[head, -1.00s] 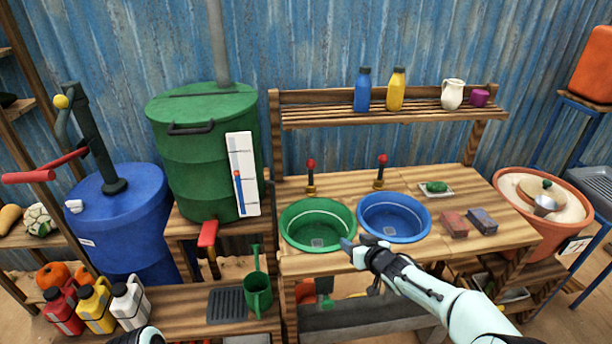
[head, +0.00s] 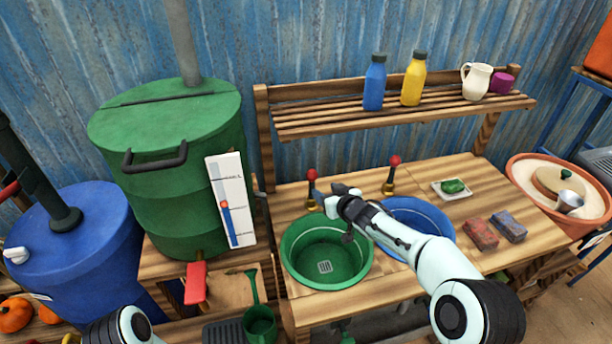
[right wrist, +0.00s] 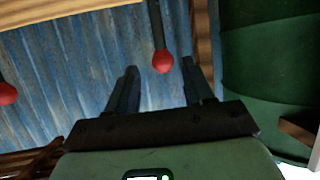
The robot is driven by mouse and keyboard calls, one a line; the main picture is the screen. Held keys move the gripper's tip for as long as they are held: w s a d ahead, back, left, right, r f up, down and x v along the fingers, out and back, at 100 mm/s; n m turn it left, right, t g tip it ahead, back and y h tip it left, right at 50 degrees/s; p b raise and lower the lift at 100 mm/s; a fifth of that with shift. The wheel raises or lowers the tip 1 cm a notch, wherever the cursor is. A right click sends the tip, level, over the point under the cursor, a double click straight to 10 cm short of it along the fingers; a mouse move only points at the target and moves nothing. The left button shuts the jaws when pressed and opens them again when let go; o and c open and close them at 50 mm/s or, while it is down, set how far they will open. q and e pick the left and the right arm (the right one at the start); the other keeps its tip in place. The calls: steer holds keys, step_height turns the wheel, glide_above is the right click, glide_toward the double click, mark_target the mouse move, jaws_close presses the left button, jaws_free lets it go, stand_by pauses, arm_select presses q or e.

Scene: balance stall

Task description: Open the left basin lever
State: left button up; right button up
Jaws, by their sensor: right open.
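The left basin lever (head: 311,176) is a dark tap handle with a red ball knob on a brass base, behind the green basin (head: 290,258). My right gripper (head: 327,193) is above the back right part of that basin, just in front of and right of the lever. In the right wrist view the lever's red knob (right wrist: 162,62) shows between the two open fingers (right wrist: 160,84), near their tips. Whether a finger touches it I cannot tell. My left gripper is not in view.
The right lever (head: 393,162) stands behind the blue basin (head: 445,222), which my right arm partly covers. A shelf (head: 350,124) with bottles and a jug is behind. A green drum (head: 170,215) with a gauge stands at left. Two bricks (head: 481,234) lie at right.

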mark_target(313, 182)
steer(key=p+x, duration=0.3)
steer(key=x, duration=0.2)
steer(key=p+x, duration=0.3)
steer(key=x, duration=0.3)
steer(key=shift+r+p, duration=0.25)
steer(key=shift+p, duration=0.05)
steer(key=shift+w+a+f+p, duration=0.25)
steer(key=shift+w+f+p, duration=0.2)
steer(key=shift+w, duration=0.1)
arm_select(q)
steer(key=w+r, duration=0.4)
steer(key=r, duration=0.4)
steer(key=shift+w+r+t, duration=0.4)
arm_select(e)
jaws_close()
steer(key=shift+r, duration=0.1)
